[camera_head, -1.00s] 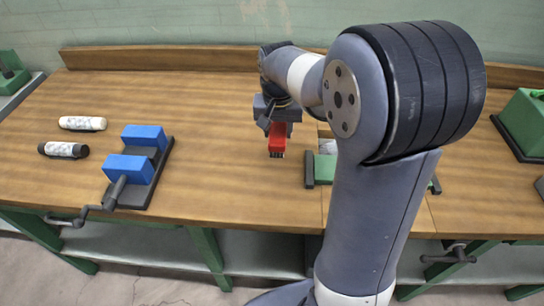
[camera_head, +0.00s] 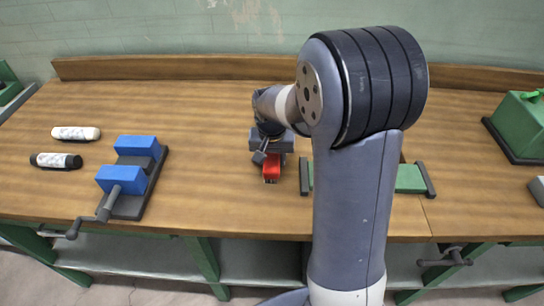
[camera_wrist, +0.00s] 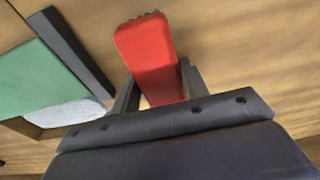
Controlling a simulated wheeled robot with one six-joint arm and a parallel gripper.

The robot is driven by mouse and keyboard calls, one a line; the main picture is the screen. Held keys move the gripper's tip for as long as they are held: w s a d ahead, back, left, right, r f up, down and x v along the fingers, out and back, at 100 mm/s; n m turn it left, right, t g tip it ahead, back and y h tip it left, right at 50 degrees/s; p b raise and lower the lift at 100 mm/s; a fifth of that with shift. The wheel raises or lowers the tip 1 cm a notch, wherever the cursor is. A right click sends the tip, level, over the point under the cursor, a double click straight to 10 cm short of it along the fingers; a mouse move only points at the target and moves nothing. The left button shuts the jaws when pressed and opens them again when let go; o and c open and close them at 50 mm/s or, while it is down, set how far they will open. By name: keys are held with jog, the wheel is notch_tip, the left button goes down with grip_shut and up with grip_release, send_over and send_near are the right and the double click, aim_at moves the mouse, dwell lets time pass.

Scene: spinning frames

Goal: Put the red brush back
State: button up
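The red brush (camera_head: 272,167) is held below my gripper (camera_head: 271,158) over the middle of the bench, left of a green holder with dark end bars (camera_head: 410,179). In the wrist view the red brush (camera_wrist: 150,52) lies between the two dark fingers of my gripper (camera_wrist: 157,75), which are shut on it. Its jagged bristle edge is at the far end. I cannot tell whether the bristles touch the wood. The green holder (camera_wrist: 38,75) shows at left in the wrist view, apart from the brush. My arm hides its middle in the head view.
A blue-jawed vise (camera_head: 124,180) stands at left on the wooden bench (camera_head: 210,190). A green box (camera_head: 520,125) stands at far right. Bench between vise and brush is clear.

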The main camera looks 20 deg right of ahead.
aim_at(272, 161)
jog(key=o, duration=0.4)
jog(key=shift+c, duration=0.2)
jog(key=shift+r, duration=0.1)
notch_tip(272, 161, up, 12)
jog(key=s, duration=0.1)
jog(key=shift+s+a, duration=0.3)
jog(key=shift+s, duration=0.05)
